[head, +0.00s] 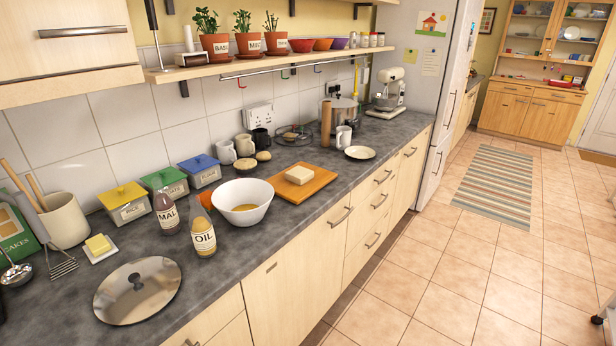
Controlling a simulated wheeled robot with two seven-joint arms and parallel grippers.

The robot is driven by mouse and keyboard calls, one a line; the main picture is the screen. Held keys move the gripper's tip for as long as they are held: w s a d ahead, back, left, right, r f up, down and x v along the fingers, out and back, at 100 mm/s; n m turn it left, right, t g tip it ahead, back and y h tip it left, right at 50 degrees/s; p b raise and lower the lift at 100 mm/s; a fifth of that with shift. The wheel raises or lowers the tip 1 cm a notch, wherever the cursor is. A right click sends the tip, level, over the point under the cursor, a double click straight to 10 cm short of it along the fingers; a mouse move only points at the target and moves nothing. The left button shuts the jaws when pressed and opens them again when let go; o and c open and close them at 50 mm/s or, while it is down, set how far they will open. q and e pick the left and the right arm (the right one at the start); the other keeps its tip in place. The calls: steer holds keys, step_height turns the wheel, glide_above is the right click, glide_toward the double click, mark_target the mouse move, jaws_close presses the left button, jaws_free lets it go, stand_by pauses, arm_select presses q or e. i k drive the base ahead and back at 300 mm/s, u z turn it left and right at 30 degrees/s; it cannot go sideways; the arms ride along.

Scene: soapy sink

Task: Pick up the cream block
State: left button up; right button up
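The cream block (299,175) lies flat on an orange cutting board (318,183) on the dark grey counter. It is in the middle of the head view, just right of a white bowl. Its top and front sides show clearly, and nothing covers it. Neither of my grippers is in this view.
The white bowl (243,201) with yellowish contents stands left of the board. The oil bottle (203,237) and a dark bottle (166,213) stand further left. A white plate (360,153), a white mug (343,137) and a rolling pin (326,123) are behind right. A shelf (270,62) overhangs the back.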

mark_target(299, 175)
steer(key=z, duration=1.25)
steer(key=i, duration=1.5)
steer(key=u, duration=2.35)
